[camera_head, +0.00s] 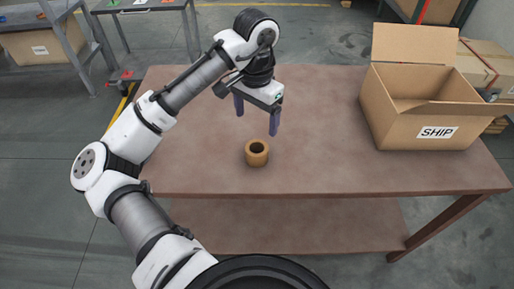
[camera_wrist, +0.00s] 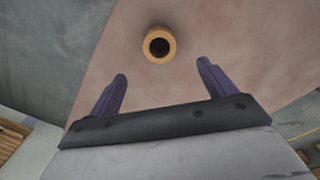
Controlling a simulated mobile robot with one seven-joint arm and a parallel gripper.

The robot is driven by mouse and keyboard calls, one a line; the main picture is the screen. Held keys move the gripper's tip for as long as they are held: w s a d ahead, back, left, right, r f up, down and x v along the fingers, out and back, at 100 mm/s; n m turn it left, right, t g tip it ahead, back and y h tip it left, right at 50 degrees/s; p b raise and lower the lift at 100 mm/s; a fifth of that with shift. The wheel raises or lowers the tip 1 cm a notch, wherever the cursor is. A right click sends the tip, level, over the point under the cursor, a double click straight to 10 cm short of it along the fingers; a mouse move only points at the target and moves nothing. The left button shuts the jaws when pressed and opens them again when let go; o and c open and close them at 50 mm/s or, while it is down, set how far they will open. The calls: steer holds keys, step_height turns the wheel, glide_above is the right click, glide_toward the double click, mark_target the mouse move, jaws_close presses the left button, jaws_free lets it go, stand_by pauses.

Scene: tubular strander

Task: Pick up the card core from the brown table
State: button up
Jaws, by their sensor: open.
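The card core (camera_head: 257,158) is a short tan ring with a dark hole, standing upright on the brown table (camera_head: 320,130) near its front edge. In the wrist view the card core (camera_wrist: 159,50) lies beyond the fingertips, between their lines, with bare tabletop around it. My gripper (camera_head: 257,125) is above the table, behind and above the card core in the head view. Its two purple fingers are spread wide apart with nothing between them. The gripper also shows in the wrist view (camera_wrist: 162,70). The fingers do not touch the core.
An open cardboard box (camera_head: 420,115) marked SHIP stands at the right end of the table. The tabletop between the core and the box is clear. A lower shelf (camera_head: 290,225) shows under the table. Other tables and boxes stand farther back on the grey floor.

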mark_target(257, 150)
step_height(257, 150, down, 13)
steer(key=shift+p, duration=0.35)
steer(key=shift+c, duration=0.3)
steer(key=c, duration=1)
steer(key=shift+r, duration=0.15)
